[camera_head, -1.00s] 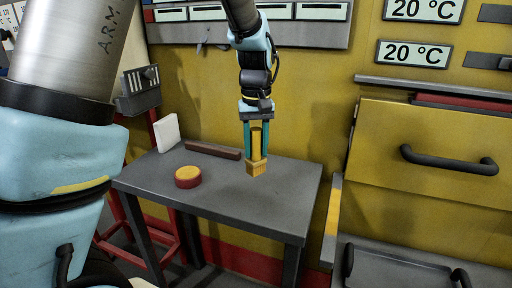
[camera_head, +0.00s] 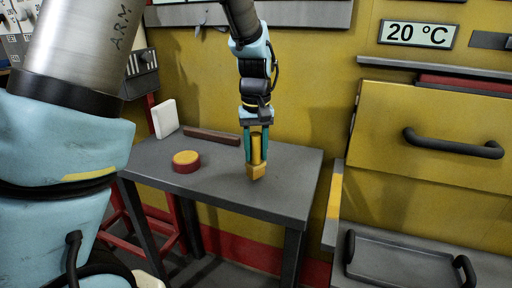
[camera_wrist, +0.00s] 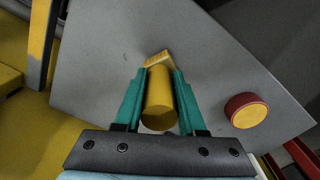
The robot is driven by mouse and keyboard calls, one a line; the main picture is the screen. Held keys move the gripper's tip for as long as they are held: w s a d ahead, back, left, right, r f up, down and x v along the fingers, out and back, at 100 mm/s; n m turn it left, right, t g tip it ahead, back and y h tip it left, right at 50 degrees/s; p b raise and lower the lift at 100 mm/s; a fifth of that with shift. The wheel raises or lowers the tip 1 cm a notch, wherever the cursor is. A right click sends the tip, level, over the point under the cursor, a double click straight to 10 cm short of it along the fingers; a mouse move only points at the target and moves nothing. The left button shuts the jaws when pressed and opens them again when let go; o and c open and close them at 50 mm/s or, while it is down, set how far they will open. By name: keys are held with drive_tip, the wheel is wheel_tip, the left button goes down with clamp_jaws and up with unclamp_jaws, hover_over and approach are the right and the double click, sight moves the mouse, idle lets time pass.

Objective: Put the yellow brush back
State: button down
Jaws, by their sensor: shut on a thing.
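The yellow brush (camera_head: 257,155) is upright in my gripper (camera_head: 257,148), with its wider block end down. It is over the right part of the grey table (camera_head: 222,206); I cannot tell whether its lower end touches the top. In the wrist view the brush (camera_wrist: 159,98) is a yellow cylinder between the two green fingers of my gripper (camera_wrist: 159,85), which are shut on it.
A round red piece with a yellow top (camera_head: 186,161) lies on the table to the left. A brown bar (camera_head: 211,136) and a white block (camera_head: 164,118) are at the back. A dark tray (camera_head: 408,262) and a yellow door with a handle (camera_head: 452,145) are at right.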

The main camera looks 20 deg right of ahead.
drive_tip(key=shift+f+b, duration=0.35)
drive_tip(key=shift+f, duration=0.4)
idle(0.6)
drive_tip(key=shift+c, duration=2.1)
unclamp_jaws()
wheel_tip(320, 180, up, 11)
drive_tip(key=shift+f+b, duration=0.1)
drive_tip(key=shift+b, duration=0.8)
